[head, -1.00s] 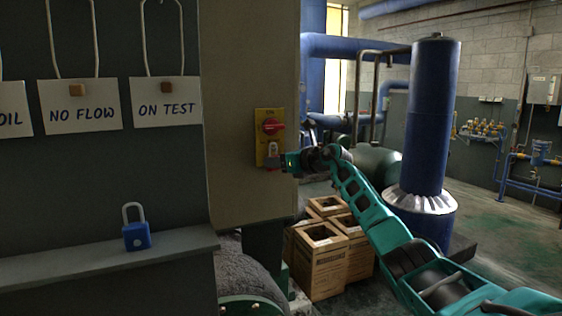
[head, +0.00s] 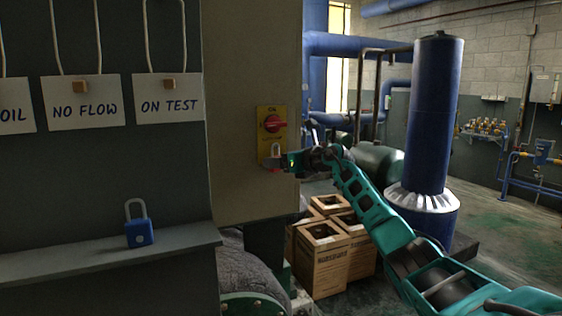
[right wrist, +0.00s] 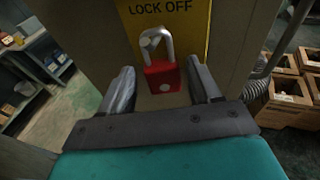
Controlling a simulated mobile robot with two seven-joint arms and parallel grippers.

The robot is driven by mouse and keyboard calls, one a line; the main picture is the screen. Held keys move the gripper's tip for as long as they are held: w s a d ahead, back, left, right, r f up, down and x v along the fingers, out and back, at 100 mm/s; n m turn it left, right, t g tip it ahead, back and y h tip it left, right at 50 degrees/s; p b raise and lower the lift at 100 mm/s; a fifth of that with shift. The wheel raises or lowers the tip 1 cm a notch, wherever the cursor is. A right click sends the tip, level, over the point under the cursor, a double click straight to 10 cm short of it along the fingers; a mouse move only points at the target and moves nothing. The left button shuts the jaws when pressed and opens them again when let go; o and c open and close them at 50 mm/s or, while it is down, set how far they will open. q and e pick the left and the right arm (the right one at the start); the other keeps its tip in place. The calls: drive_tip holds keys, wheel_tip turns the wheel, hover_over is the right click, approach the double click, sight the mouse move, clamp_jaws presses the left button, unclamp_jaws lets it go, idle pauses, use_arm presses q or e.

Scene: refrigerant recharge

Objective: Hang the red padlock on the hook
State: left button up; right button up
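The red padlock (right wrist: 163,78) hangs upright with its grey shackle up, in front of the yellow "LOCK OFF" plate (right wrist: 184,22). A small round grey end, perhaps the hook (right wrist: 149,43), shows inside the shackle. My right gripper (right wrist: 161,72) is open, its fingers on either side of the padlock's red body, with a visible gap on each side. In the head view the padlock's shackle (head: 276,150) shows below the red rotary switch (head: 273,123); my right gripper (head: 284,163) partly covers the body. My left gripper is not in view.
A blue padlock (head: 138,230) stands on the grey ledge (head: 60,262) at left, below hanging tags such as "ON TEST" (head: 168,106). Open cardboard boxes (head: 322,252) lie on the floor below my right arm. A blue column (head: 432,120) stands right of it.

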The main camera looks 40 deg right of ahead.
drive_tip(key=shift+o, duration=0.2)
drive_tip(key=shift+d+r, duration=0.1)
drive_tip(key=shift+d, duration=0.05)
drive_tip(key=shift+s, duration=0.2)
drive_tip(key=s+r+b, duration=0.2)
drive_tip(key=s+b, duration=0.2)
drive_tip(key=s, duration=0.8)
drive_tip(key=shift+s+r, duration=0.15)
drive_tip(key=shift+d, duration=0.1)
